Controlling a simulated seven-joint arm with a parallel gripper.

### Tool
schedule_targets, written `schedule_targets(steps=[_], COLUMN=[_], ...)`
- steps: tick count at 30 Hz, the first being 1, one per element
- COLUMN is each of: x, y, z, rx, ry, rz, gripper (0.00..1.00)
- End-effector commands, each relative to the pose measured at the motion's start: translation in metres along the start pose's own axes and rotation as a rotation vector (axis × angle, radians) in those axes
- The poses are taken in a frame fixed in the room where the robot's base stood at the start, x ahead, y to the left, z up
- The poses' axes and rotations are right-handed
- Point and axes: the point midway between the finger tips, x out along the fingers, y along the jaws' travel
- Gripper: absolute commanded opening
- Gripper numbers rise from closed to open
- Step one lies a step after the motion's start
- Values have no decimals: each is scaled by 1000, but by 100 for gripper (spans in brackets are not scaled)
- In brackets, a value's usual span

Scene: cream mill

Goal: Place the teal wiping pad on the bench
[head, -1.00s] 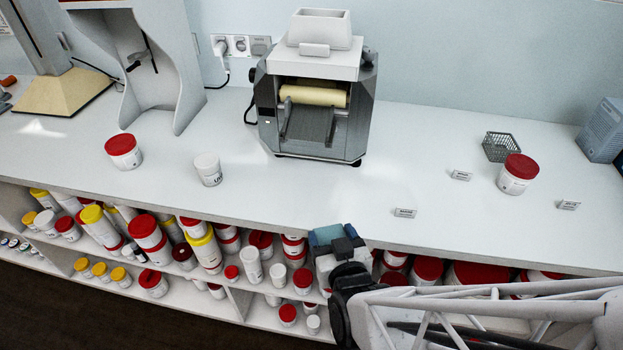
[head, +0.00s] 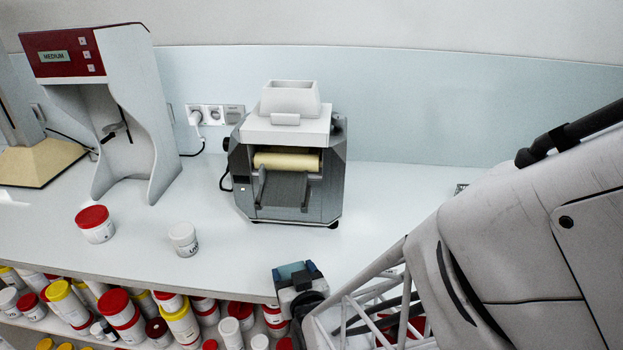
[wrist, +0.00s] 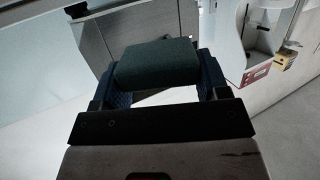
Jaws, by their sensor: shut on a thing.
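The teal wiping pad (wrist: 155,64) is held between the two fingers of my gripper (wrist: 157,80) in the wrist view. In the head view my gripper (head: 293,271) is at the front edge of the white bench (head: 215,253), in front of the roller mill, with the teal pad (head: 291,268) showing at its tip. I cannot tell whether the pad touches the bench or is just above it. The far side of the pad is hidden.
The grey roller mill (head: 290,165) stands at the back of the bench. A white jar (head: 183,240) and a red-lidded tub (head: 95,225) stand to the left. Shelves of jars lie below the front edge. My arm covers the right side of the bench.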

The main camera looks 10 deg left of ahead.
Motion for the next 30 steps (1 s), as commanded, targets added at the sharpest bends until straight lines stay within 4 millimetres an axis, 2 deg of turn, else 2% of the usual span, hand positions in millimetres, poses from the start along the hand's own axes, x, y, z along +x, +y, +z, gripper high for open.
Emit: schedule_targets(steps=[9, 15, 21, 30], x=[40, 60, 68, 68], y=[-4, -6, -8, -7], z=[-3, -5, -7, -6], rx=[0, 0, 0, 0], ry=[-2, -1, 0, 0], rz=[1, 0, 0, 0], gripper=[46, 46, 46, 46])
